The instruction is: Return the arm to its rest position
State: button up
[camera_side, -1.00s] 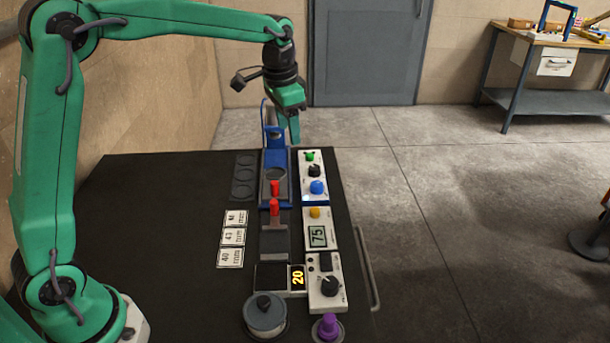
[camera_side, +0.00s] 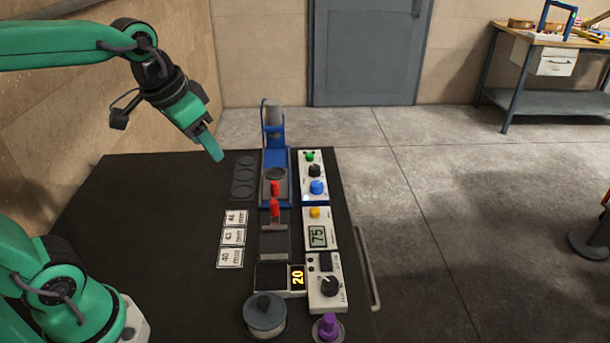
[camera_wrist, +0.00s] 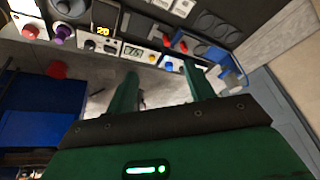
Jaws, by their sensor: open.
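My gripper (camera_side: 212,148) hangs above the far left part of the black table (camera_side: 140,215), left of the blue press (camera_side: 274,140), tilted down to the right. In the wrist view its two green fingers (camera_wrist: 160,88) stand apart with nothing between them. The press has a grey cylinder at its top and a red handle (camera_side: 275,188) at its front. In the wrist view the row of devices runs along the top of the picture. My arm is partly cut off by the left edge of the side view.
Control boxes with knobs and buttons (camera_side: 315,178) line the table's right side. A grey lidded pot (camera_side: 265,312) and a purple knob (camera_side: 328,327) sit at the front. Label cards (camera_side: 232,237) lie left of the devices. A wall stands behind my arm at left.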

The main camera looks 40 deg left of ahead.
jog(key=s+f+n+t, duration=0.1)
jog(key=s+f, duration=0.2)
jog(key=s, duration=0.4)
jog(key=shift+s, duration=0.15)
jog(key=shift+a+f, duration=0.1)
dwell(0.7)
